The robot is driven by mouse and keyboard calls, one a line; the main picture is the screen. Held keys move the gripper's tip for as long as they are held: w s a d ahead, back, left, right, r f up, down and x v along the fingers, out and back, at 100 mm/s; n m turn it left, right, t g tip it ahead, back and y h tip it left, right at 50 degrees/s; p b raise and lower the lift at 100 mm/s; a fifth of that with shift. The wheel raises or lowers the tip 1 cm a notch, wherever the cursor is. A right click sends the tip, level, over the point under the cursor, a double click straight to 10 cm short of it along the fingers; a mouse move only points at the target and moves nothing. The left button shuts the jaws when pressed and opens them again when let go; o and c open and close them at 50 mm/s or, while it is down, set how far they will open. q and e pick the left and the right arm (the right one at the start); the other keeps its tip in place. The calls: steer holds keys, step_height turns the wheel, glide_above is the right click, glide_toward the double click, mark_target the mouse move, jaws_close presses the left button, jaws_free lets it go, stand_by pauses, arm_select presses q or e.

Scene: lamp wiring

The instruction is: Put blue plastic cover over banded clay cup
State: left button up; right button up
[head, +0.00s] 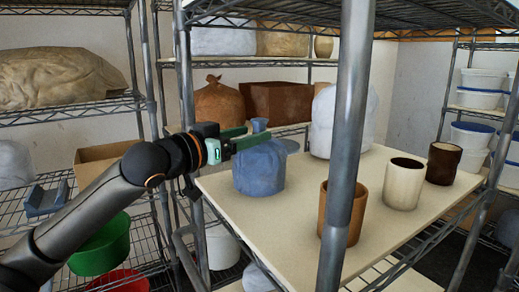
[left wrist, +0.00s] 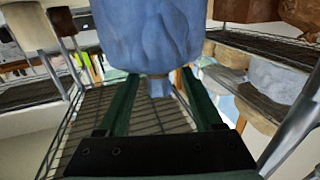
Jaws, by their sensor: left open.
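The blue plastic cover (head: 259,170) stands on the cream shelf board (head: 300,250), shaped like a bag with a knotted top. My left gripper (head: 254,135) is at that knot, its green fingers open. In the left wrist view the cover (left wrist: 155,35) hangs upside down in the picture, its knot (left wrist: 160,87) between the two spread fingers. Three cups stand to the right: a tan-orange cup (head: 329,205) partly behind a post, a cream cup (head: 404,186) with a dark inside, and a dark brown cup (head: 443,164). I cannot clearly tell which is banded. My right gripper is out of view.
A metal post (head: 346,130) rises in front of the board and hides part of the tan-orange cup. A white bag (head: 343,122) stands behind the blue cover. An upper wire shelf (head: 420,14) overhangs the board. Board space is clear between the cover and the cups.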

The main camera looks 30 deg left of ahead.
arm_select(q)
steer(key=shift+p+x, duration=0.45)
steer(key=shift+x, duration=2.5)
steer(key=shift+d, duration=0.2)
jaws_close()
